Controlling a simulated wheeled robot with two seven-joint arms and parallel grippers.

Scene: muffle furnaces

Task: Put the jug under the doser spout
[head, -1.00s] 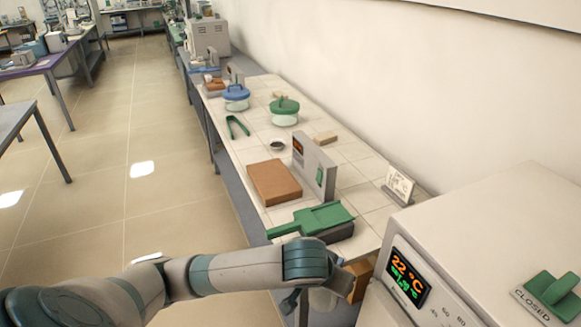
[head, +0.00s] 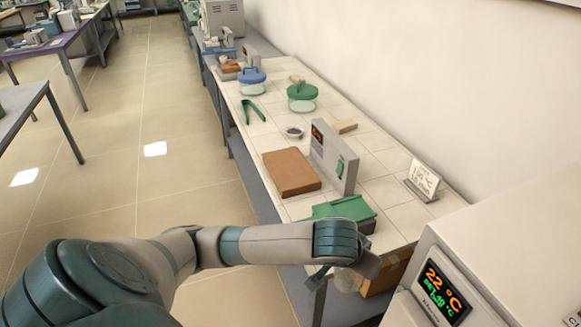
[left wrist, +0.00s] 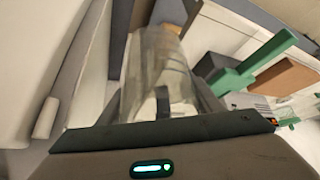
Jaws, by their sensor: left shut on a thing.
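A clear, see-through vessel, apparently the jug (left wrist: 165,75), is held in my left gripper (left wrist: 163,115). The gripper is shut on it, and the vessel fills the middle of the left wrist view, tilted in that picture. In the head view my left gripper (head: 345,268) is at the near end of the bench, in front of the furnace; only a small pale part of the jug (head: 348,281) shows below it. No doser spout can be clearly made out. My right gripper is not in view.
The tiled bench carries a green dustpan-like tool (head: 340,207), a brown slab (head: 291,172), a grey upright panel (head: 333,157), lidded pots (head: 302,97) and a card stand (head: 423,180). A furnace with a display (head: 445,290) stands near right. A brown box (head: 385,275) sits below.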

